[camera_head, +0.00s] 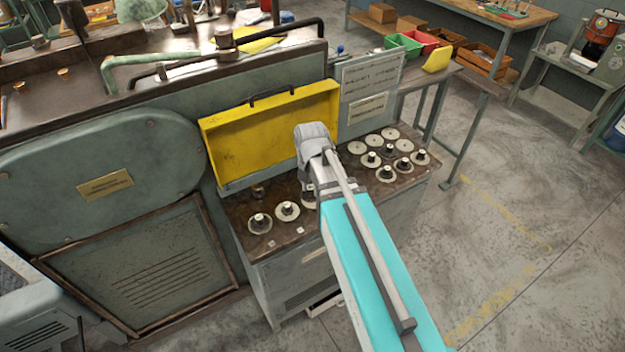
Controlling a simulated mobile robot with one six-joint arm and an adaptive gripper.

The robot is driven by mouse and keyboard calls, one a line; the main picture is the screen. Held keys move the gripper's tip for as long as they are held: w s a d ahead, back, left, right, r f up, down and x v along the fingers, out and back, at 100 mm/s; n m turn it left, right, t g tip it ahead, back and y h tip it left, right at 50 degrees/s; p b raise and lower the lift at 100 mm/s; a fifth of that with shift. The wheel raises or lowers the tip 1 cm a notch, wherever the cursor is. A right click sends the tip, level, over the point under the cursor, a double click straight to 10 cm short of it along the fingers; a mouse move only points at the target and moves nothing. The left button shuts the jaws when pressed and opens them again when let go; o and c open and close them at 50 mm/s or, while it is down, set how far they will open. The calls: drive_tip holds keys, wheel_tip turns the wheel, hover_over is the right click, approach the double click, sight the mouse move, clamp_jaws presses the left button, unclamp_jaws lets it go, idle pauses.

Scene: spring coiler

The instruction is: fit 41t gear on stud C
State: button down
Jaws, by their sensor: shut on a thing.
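My arm reaches in from the lower right, and its wrist bends down over the gear deck (262,243) of the machine. My gripper (306,186) is mostly hidden behind my own arm link, with only a sliver showing below the wrist. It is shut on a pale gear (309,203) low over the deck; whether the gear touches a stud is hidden. To its left are a gear with a dark hub (287,210) and another gear (260,223). A short dark stud (258,191) stands behind them. Stud letters and tooth counts are too small to read.
Several spare gears (390,133) sit on the deck's right end, some flat, some with dark hubs (403,165). An open yellow cover (228,143) stands upright behind the deck. A sign plate (370,77) rises beside it. The floor (510,240) at right is clear.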

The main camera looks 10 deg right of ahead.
drive_tip(key=shift+w+d+f, duration=0.1)
drive_tip(key=w+f+m+b, duration=0.1)
drive_tip(key=w+b, duration=0.1)
drive_tip(key=w, duration=0.1)
drive_tip(key=w+d+f+m+b, duration=0.1)
drive_tip(key=w+f, duration=0.1)
drive_tip(key=w+d+f+m+b, duration=0.1)
drive_tip(key=w+f+b, duration=0.1)
drive_tip(key=w, duration=0.1)
drive_tip(key=shift+w+d+f+b, duration=0.2)
drive_tip(key=shift+w+b, duration=0.1)
drive_tip(key=shift+f, duration=0.1)
drive_tip(key=shift+f+b, duration=3)
drive_tip(key=shift+b, duration=0.05)
drive_tip(key=shift+f+b, duration=0.6)
drive_tip(key=shift+c, duration=1.5)
unclamp_jaws()
